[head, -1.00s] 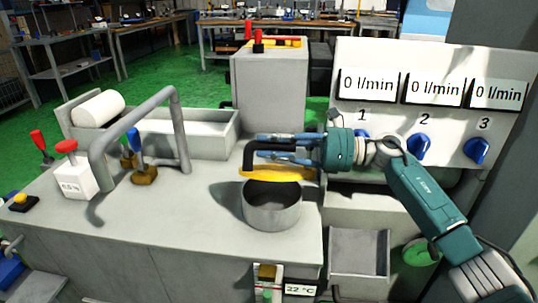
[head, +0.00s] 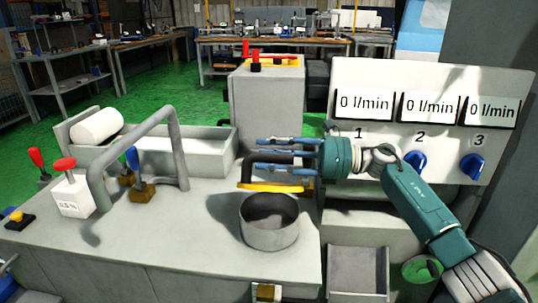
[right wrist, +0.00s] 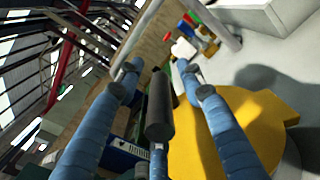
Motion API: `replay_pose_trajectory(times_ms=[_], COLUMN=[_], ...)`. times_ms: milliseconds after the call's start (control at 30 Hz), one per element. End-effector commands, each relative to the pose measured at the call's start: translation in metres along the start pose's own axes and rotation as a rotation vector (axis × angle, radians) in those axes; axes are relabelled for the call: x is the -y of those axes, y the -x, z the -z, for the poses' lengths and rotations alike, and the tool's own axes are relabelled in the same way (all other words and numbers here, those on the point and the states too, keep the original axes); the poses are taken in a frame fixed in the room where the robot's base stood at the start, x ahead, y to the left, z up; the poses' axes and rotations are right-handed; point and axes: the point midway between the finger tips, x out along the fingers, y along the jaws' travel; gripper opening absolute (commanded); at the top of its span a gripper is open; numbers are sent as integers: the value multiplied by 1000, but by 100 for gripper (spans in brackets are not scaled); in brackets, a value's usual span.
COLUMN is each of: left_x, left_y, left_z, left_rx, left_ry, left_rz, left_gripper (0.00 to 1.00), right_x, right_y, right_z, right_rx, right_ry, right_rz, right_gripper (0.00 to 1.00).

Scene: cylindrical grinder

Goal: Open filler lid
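The grey round filler neck (head: 268,236) stands on the machine top with its mouth uncovered. The yellow filler lid (head: 272,187) is raised at its back edge and shows almost edge-on, with a dark handle (head: 248,168) behind it. My right gripper (head: 262,154) is around the handle, its blue fingers spread. In the right wrist view the dark handle (right wrist: 160,108) lies between the parted fingers (right wrist: 160,72), and the yellow lid (right wrist: 245,128) fills the right side. The fingers appear clear of the handle. My left gripper is not in view.
A panel (head: 435,75) with three 0 l/min displays and blue knobs stands at right, close to my right arm. A bent grey pipe (head: 140,138), coloured levers and a white box (head: 72,195) stand at left. A grey cabinet (head: 267,105) stands behind the lid.

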Motion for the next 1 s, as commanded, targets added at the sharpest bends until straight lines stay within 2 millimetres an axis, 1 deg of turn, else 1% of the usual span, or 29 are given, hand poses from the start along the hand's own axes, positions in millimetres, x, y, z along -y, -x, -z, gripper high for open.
replay_pose_trajectory(times_ms=[233,367,467,700,800,900,1000], left_x=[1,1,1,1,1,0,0], left_y=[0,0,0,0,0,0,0], left_z=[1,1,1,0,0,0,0], left_rx=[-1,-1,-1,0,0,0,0], left_ry=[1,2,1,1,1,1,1], left_rz=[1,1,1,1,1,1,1], left_gripper=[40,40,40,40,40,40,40], right_x=[0,1,1,1,1,1,0], right_y=[0,8,24,76,94,108,116], right_z=[1,1,1,0,1,0,0], right_rx=[-1,-1,-1,1,-1,0,0], right_ry=[-1,-1,-1,-1,-1,-2,-1], right_rz=[0,2,4,5,3,3,1], right_gripper=[39,39,39,39,39,39,39])
